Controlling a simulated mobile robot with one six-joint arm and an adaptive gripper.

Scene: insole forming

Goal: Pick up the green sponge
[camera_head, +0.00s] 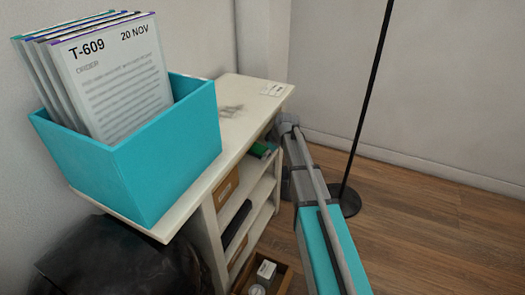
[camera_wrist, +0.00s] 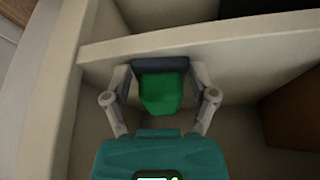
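The green sponge (camera_wrist: 161,93) is in the wrist view, inside a pale shelf compartment. A dark blue-grey piece (camera_wrist: 160,64) lies along its upper end; I cannot tell if it belongs to the sponge. My gripper (camera_wrist: 161,72) is open, with one grey finger on each side of the sponge. Gaps show between the fingers and the green part. In the head view a green thing (camera_head: 262,149) shows in the upper shelf opening, likely the same sponge. My arm's end is beside the cabinet there, and the fingertips are hidden.
The white cabinet (camera_head: 225,187) has shelf boards and a divider close to my gripper. Brown boxes (camera_head: 227,188) stand on its shelves. A teal box of documents (camera_head: 150,160) is on top. A black pole (camera_head: 366,95) stands right of my arm.

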